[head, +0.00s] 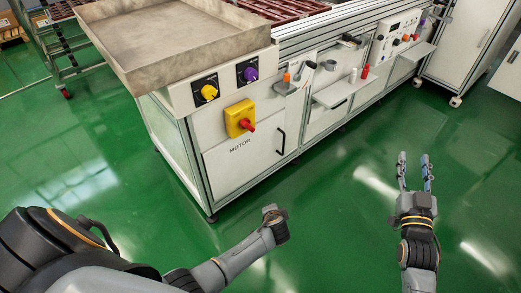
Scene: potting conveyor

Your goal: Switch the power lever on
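A yellow switch box (239,118) with a red lever handle (249,126) is on the front panel of the white machine, above the word MOTOR. The handle sticks out toward the lower right. My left arm reaches in from the lower left, and its gripper end (273,215) is over the floor, below and to the right of the box, apart from it. Its fingers do not show clearly. My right gripper (414,160) is at the right over the green floor, fingers pointing up in the picture. Its two fingers are apart with nothing between them.
A yellow knob (208,92) and a purple knob (249,74) are above the switch box. A grey metal tray (170,40) overhangs the machine's corner. A black door handle (281,138) and a small shelf (340,93) with small items are to the right. Green floor lies open in front.

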